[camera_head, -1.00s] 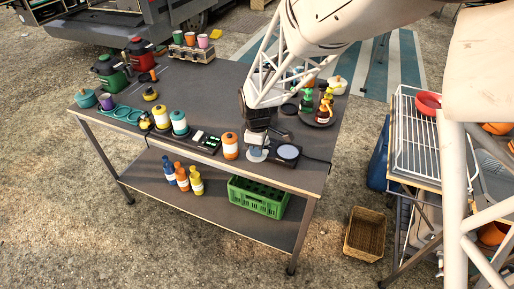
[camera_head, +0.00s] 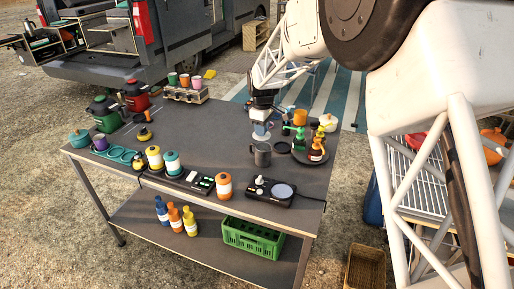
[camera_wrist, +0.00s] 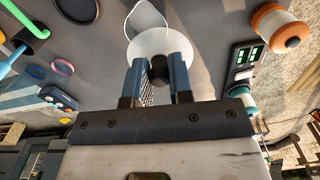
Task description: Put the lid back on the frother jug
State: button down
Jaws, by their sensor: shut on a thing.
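My gripper (camera_head: 262,118) is shut on the dark knob of the lid. The lid (camera_wrist: 146,46) is a pale round disc under my fingertips in the wrist view; it also shows just below my gripper in the head view (camera_head: 261,137). The frother jug (camera_head: 263,156) is a dark grey metal jug standing upright on the table. The lid is above and slightly behind the jug in the head view. In the wrist view a pale teardrop-shaped rim (camera_wrist: 147,32), likely the jug's mouth, lies just beyond the lid. The gap in height is hard to judge.
A round tray (camera_head: 310,155) with several pump bottles stands close on the right. A dark disc (camera_head: 283,147) lies beside the jug. The table left of the jug is fairly clear.

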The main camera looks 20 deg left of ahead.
jog(key=shift+w+r, duration=0.25)
jog(key=shift+w, duration=0.3)
jog(key=shift+w+r, duration=0.25)
jog(key=shift+w, duration=0.25)
jog(key=shift+f, duration=0.25)
jog(key=shift+f, duration=2.95)
jog(key=shift+f, duration=0.2)
jog(key=shift+c, duration=2.3)
grip_release()
jog(key=shift+r, duration=0.25)
